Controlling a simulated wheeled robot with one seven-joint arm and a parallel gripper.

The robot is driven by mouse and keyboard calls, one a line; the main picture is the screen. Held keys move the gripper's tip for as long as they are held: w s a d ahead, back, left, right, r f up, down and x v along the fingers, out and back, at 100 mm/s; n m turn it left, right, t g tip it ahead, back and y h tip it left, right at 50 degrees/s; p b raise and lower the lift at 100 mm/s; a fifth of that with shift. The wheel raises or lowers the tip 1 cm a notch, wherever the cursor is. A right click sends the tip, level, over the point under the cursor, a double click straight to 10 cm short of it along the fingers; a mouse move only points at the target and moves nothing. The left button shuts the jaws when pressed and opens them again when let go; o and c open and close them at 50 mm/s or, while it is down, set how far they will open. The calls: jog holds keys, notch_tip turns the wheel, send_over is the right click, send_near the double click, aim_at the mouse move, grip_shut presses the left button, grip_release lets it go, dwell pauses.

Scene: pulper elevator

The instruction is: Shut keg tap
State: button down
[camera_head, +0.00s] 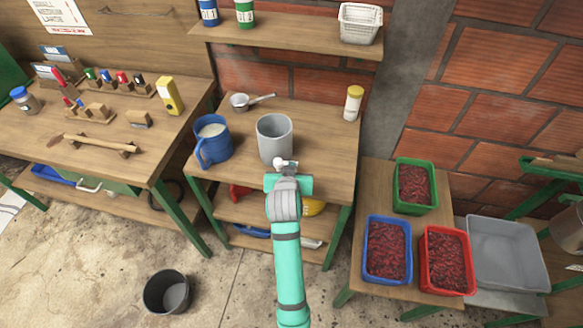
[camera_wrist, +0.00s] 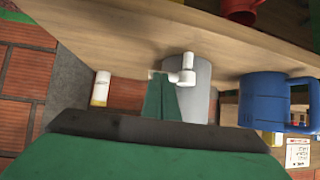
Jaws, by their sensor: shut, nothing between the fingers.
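A grey keg (camera_head: 275,140) stands upright on the middle wooden table. Its small white tap (camera_head: 281,163) is at its near side, just in front of my gripper (camera_head: 287,178). In the wrist view, the keg (camera_wrist: 199,100) appears tilted, and the white tap (camera_wrist: 187,68) shows beside the tips of my green fingers (camera_wrist: 161,84). The fingers are together and hold nothing. The tips are close to the tap, and I cannot tell whether they touch it. My gripper hides part of the keg's near side in the wrist view.
A blue jug (camera_head: 213,142) stands left of the keg, with a metal scoop (camera_head: 250,101) behind. A yellow-capped shaker (camera_head: 353,103) stands at the back right. A shelf (camera_head: 290,40) hangs above. Red-filled crates (camera_head: 446,260) are right; a dark bucket (camera_head: 168,291) is on the floor.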

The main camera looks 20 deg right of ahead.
jog(key=shift+w+d+f, duration=0.25)
jog(key=shift+w+d, duration=0.45)
jog(key=shift+d, duration=0.05)
jog(key=shift+s+a, duration=0.1)
jog(key=shift+a, duration=0.1)
